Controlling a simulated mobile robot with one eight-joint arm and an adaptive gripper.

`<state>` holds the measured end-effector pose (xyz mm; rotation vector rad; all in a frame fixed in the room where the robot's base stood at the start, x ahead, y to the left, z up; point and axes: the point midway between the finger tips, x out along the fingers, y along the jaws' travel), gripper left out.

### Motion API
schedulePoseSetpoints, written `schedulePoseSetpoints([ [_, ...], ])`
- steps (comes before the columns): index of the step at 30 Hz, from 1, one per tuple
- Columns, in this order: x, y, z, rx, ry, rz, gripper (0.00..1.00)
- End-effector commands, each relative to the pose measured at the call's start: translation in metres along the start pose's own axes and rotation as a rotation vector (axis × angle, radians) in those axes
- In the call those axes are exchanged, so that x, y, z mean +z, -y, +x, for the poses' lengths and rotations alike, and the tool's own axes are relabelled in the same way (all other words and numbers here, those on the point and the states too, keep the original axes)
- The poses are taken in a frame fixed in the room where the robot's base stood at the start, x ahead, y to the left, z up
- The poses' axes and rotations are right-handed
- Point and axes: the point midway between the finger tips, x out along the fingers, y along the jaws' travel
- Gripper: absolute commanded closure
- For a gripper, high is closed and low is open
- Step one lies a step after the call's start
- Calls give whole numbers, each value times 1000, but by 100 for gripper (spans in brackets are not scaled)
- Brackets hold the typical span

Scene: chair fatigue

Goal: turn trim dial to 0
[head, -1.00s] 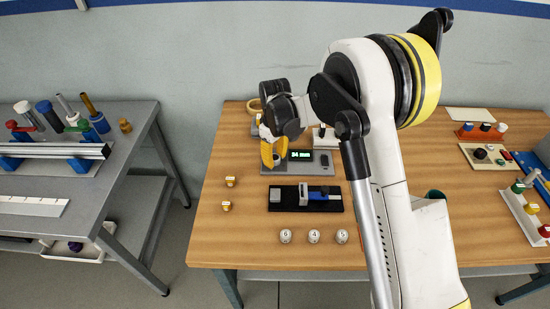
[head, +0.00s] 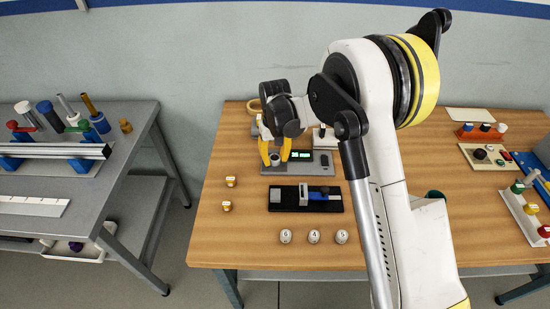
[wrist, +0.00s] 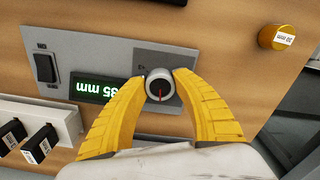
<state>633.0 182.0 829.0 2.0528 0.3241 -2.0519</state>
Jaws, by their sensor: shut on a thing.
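The trim dial (wrist: 160,87) is a round grey knob with a dark face and a red pointer line, on a grey panel. In the wrist view the red line runs roughly up and down the picture. My gripper (wrist: 163,76) has its two yellow fingers on either side of the knob, shut on it. In the head view my gripper (head: 275,160) is at the left part of the grey device (head: 318,170). The lit green display (wrist: 96,89) shows a number in mm, upside down and partly covered by a finger.
A black rocker switch (wrist: 45,67) is beside the display. A black fixture with a blue slider (head: 319,195) lies in front of the device.

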Motion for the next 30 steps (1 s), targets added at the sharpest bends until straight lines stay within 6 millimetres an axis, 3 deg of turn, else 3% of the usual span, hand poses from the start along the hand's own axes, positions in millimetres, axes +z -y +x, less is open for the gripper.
schedulePoseSetpoints([
  [9,0,0,0,0,1,127,97],
  [25,0,0,0,0,1,152,97],
  [26,0,0,0,0,1,152,61],
  [27,0,0,0,0,1,152,48],
  [28,0,0,0,0,1,152,43],
  [30,0,0,0,0,1,152,43],
])
